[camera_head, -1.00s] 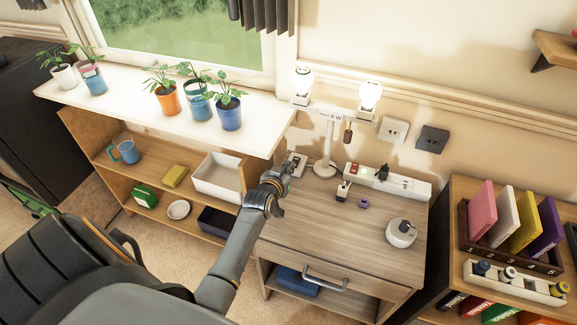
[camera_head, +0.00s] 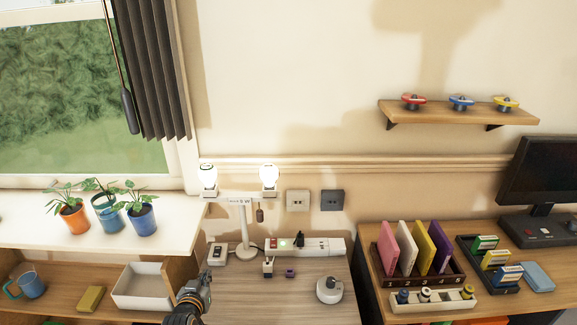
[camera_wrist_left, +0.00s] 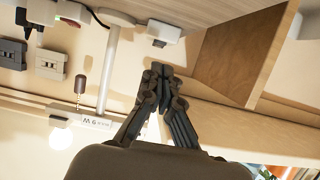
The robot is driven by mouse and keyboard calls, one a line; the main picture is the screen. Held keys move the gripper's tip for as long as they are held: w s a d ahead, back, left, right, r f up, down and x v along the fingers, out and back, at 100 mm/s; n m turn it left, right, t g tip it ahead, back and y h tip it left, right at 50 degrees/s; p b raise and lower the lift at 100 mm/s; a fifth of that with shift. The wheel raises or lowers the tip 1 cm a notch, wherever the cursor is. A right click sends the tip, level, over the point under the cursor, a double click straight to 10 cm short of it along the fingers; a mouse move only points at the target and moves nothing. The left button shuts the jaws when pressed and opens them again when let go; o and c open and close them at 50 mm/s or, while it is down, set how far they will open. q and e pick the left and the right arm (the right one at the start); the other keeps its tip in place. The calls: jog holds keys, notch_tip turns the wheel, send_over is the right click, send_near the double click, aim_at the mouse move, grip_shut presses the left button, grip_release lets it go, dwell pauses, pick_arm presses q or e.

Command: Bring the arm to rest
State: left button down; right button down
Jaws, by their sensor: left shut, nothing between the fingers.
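My left gripper (camera_head: 197,287) is at the bottom of the head view, at the left edge of the small wooden desk (camera_head: 322,305). Its fingers are shut and empty. In the left wrist view, the gripper (camera_wrist_left: 160,70) has its fingertips together with nothing between them. It is apart from the lamp stand with two lit bulbs (camera_head: 245,230), which also shows in the wrist view as a pale post (camera_wrist_left: 108,70). My right gripper shows in neither view.
A power strip (camera_head: 325,246), a white switch box (camera_head: 216,252) and a round white device (camera_head: 329,290) are on the desk. Potted plants (camera_head: 141,220) stand on the sill. A white bin (camera_head: 140,285) is left of the gripper. A book rack (camera_head: 420,275) stands right.

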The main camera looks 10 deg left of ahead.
pick_arm(q)
jog(key=s+d+r+m+g+h, duration=0.1)
jog(key=s+d+m+g, duration=0.3)
jog(key=s, duration=0.7)
jog(key=s+d+r+n+g+h, duration=0.1)
jog(key=s+d+r+g, duration=0.15)
jog(key=s+d, duration=0.65)
jog(key=s+d+r+m+g+h, duration=0.1)
jog(key=s+d+m+g, duration=0.2)
jog(key=s, duration=1)
notch_tip(320, 180, down, 27)
jog(key=s+n+g, duration=0.1)
jog(key=s+g, duration=0.1)
jog(key=s+a+f, duration=0.2)
jog(key=s+f, duration=1.4)
jog(key=shift+a+g, duration=0.4)
jog(key=shift+g, duration=0.05)
